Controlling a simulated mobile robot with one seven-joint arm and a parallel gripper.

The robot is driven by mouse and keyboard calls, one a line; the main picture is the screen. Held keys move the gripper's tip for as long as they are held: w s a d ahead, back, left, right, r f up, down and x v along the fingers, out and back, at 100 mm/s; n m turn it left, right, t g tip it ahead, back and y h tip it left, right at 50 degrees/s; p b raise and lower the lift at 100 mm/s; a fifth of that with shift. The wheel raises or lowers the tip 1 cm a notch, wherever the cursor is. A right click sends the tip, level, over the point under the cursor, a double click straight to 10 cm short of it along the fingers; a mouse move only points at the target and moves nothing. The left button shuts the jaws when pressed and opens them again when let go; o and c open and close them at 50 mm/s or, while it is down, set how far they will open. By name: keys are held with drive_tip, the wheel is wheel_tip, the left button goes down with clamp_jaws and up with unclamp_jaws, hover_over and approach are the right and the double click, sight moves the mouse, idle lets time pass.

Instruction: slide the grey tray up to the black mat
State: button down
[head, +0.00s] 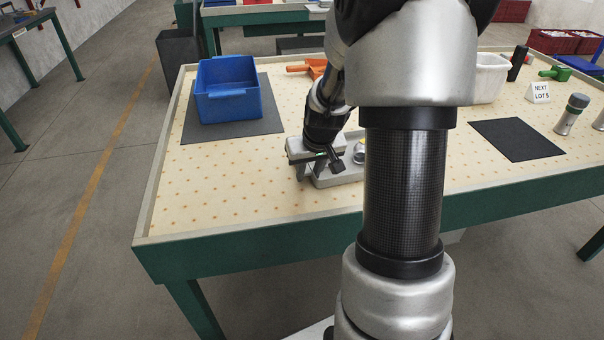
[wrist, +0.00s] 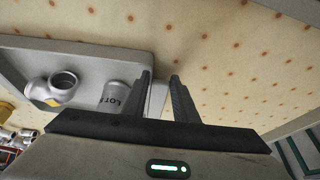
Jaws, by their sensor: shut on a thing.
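The grey tray (head: 345,178) lies near the front edge of the table, partly hidden behind my arm. In the wrist view the tray (wrist: 105,66) holds a grey metal casting (wrist: 52,90) with a yellow mark and a pale cup-like piece (wrist: 114,96) with "LOT" lettering. My gripper (head: 309,172) is at the tray's left end in the head view. In the wrist view the fingers of my gripper (wrist: 160,78) are on both sides of the tray's end, shut on it. The black mat (head: 515,139) lies flat and empty to the right, apart from the tray.
A blue bin (head: 228,90) stands on a dark grey mat (head: 203,132) at the left. A "NEXT LOT" sign (head: 538,92), a white tub (head: 489,76) and a metal-and-black cylinder (head: 571,114) stand around the black mat. My arm hides the table between tray and mat.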

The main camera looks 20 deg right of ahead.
sight(327, 176)
drive_tip(key=shift+s+d+b, duration=0.2)
drive_tip(key=shift+d, duration=0.7)
drive_tip(key=shift+s+d+b, duration=0.15)
drive_tip(key=shift+s+d, duration=0.1)
drive_tip(key=shift+d, duration=0.7)
drive_tip(key=shift+s+d+b, duration=0.2)
drive_tip(key=shift+d, duration=0.8)
drive_tip(key=shift+s+d+b, duration=0.25)
drive_tip(key=shift+s+d, duration=0.15)
drive_tip(key=shift+d, duration=1.2)
drive_tip(key=shift+s+d+b, duration=0.3)
drive_tip(key=shift+s+d, duration=0.05)
drive_tip(key=shift+d, duration=1.25)
drive_tip(key=shift+s+d+b, duration=0.25)
drive_tip(key=shift+s+d, duration=0.15)
drive_tip(key=shift+d, duration=1.2)
drive_tip(key=shift+s+d, duration=0.1)
drive_tip(key=shift+d, duration=0.45)
drive_tip(key=shift+s+d, duration=0.35)
drive_tip(key=shift+d, duration=1.1)
drive_tip(key=shift+s+d, duration=0.35)
drive_tip(key=shift+d, duration=1.1)
drive_tip(key=shift+s+d, duration=0.35)
drive_tip(key=shift+d, duration=1.1)
drive_tip(key=shift+s+d, duration=0.25)
drive_tip(key=shift+d, duration=0.75)
drive_tip(key=shift+s+d, duration=0.2)
drive_tip(key=shift+d, duration=0.8)
